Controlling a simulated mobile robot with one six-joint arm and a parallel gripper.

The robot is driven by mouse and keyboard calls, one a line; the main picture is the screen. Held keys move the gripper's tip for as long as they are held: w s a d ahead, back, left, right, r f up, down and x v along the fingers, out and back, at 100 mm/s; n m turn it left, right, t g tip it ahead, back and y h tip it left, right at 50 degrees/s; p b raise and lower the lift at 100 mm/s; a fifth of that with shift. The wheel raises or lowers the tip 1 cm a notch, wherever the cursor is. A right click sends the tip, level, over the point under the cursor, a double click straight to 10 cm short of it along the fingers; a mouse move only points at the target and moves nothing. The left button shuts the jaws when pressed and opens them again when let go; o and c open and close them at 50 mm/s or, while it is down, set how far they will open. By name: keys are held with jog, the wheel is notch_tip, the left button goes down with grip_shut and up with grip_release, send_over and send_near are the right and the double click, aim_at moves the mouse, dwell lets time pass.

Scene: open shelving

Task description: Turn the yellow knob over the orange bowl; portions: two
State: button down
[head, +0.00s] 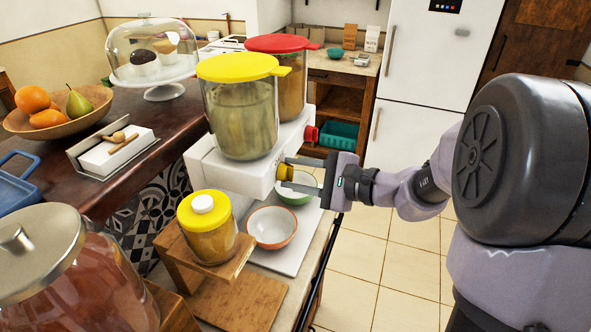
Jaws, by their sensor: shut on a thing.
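The yellow knob (284,172) sticks out of the front of the white dispenser base (228,175), below the clear container with the yellow lid (240,110). My gripper (291,173) is shut on the yellow knob, one finger above it and one below. The orange bowl (272,228), white inside with an orange rim, stands upright on a white board below the knob and a little to its left. I see no clear contents in it. A green bowl (298,188) stands behind it, partly hidden by my gripper.
A red knob (311,134) and a red-lidded container (284,80) are farther back on the same base. A yellow-lidded jar (208,228) stands on a wooden stand left of the orange bowl. A large glass jar (75,270) fills the lower left. The tiled floor at right is open.

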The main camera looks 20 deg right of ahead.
jog(key=m+p, duration=0.1)
jog(key=p, duration=0.1)
jog(key=m+g+p, duration=0.1)
jog(key=m+p, duration=0.1)
jog(key=p, duration=0.1)
jog(key=shift+w+d+r+y, duration=0.1)
jog(key=shift+r+y, duration=0.25)
jog(key=shift+y, duration=0.05)
jog(key=m+g+p, duration=0.1)
jog(key=m+p, duration=0.1)
jog(key=m+g+y+p, duration=0.1)
jog(key=p, duration=0.2)
jog(key=shift+w+d+m, duration=0.1)
jog(key=shift+w+m, duration=0.05)
jog(key=shift+m, duration=0.25)
jog(key=shift+w+d+f+m+g+y+p, duration=0.15)
jog(key=shift+m+g+y+p, duration=0.15)
jog(key=shift+m+p, duration=0.75)
jog(key=shift+a+f+m+g+y+p, duration=0.1)
jog(key=shift+m+g+y+p, duration=0.2)
jog(key=shift+m+p, duration=0.8)
jog(key=shift+w+d+f+m+g+y+p, duration=0.15)
jog(key=shift+m+y+p, duration=0.25)
jog(key=shift+m+p, duration=0.65)
jog(key=shift+s+p, duration=0.1)
jog(key=shift+p, duration=0.3)
jog(key=c, duration=0.9)
grip_release()
